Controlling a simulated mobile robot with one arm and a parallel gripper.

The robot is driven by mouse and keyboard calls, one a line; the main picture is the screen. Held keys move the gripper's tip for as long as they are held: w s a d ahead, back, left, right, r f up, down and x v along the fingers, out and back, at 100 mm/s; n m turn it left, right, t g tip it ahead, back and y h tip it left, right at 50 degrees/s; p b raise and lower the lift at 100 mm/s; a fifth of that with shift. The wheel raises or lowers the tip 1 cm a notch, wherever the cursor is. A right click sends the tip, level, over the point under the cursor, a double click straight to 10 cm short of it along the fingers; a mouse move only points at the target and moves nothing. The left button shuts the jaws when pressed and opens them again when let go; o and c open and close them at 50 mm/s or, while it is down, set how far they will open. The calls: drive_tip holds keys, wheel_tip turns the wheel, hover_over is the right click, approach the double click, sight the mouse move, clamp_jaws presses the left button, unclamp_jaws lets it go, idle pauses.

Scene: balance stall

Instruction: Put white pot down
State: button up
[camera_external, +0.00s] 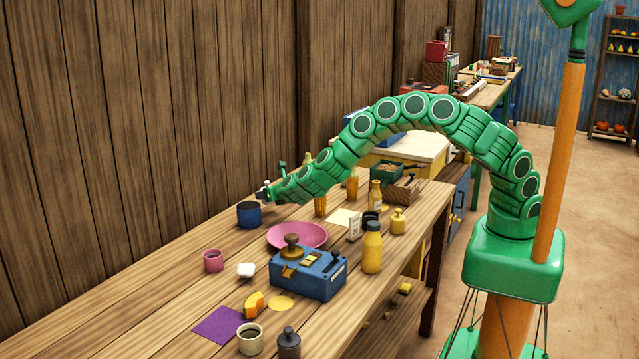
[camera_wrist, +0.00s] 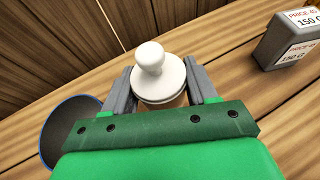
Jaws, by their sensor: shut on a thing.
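The white pot (camera_wrist: 158,72), with a rounded knob on a flat disc top, is between the two grey fingers of my gripper (camera_wrist: 161,90) in the wrist view. The fingers are shut on it from both sides. Its lower part is hidden behind my green gripper body. In the external view my gripper (camera_external: 266,193) is at the far side of the table, near the wall, just above and right of the blue cup. I cannot make out the pot clearly there, nor tell whether its base touches the table.
The blue cup (camera_external: 248,215) stands close by; its dark opening (camera_wrist: 70,132) shows left in the wrist view. A grey block with price labels (camera_wrist: 290,42) stands at right. A pink plate (camera_external: 297,236), blue box (camera_external: 308,276) and yellow bottle (camera_external: 372,249) stand nearer on the table.

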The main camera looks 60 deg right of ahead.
sight(266, 204)
drive_tip(key=shift+w+a+f, duration=0.15)
drive_tip(key=shift+w+f, duration=0.2)
drive_tip(key=shift+f, duration=1.6)
drive_tip(key=shift+f, duration=0.1)
drive_tip(key=o, duration=1.3)
